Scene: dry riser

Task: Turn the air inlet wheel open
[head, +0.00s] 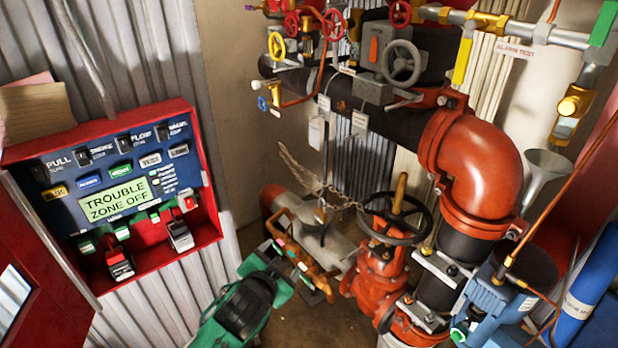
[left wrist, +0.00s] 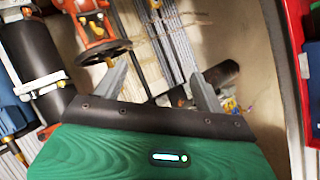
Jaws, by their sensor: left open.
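Several handwheels show in the head view, and I cannot tell from labels which is the air inlet wheel. Small ones sit at the top: a yellow wheel (head: 277,45), a red wheel (head: 333,24), a blue wheel (head: 262,103) and a larger grey wheel (head: 401,63). A big black wheel (head: 396,218) tops the red valve at centre; it also shows in the left wrist view (left wrist: 104,52). My left gripper (head: 300,264) is low, left of the black wheel. In the left wrist view its fingers (left wrist: 158,78) are spread and empty. My right gripper is not visible.
A red-framed alarm panel (head: 122,200) is on the left wall. A thick red pipe elbow (head: 478,165) stands right of centre. A chain (head: 338,196) hangs beside the black wheel. Blue equipment (head: 490,300) fills the lower right. Some bare floor (head: 325,325) shows at the bottom.

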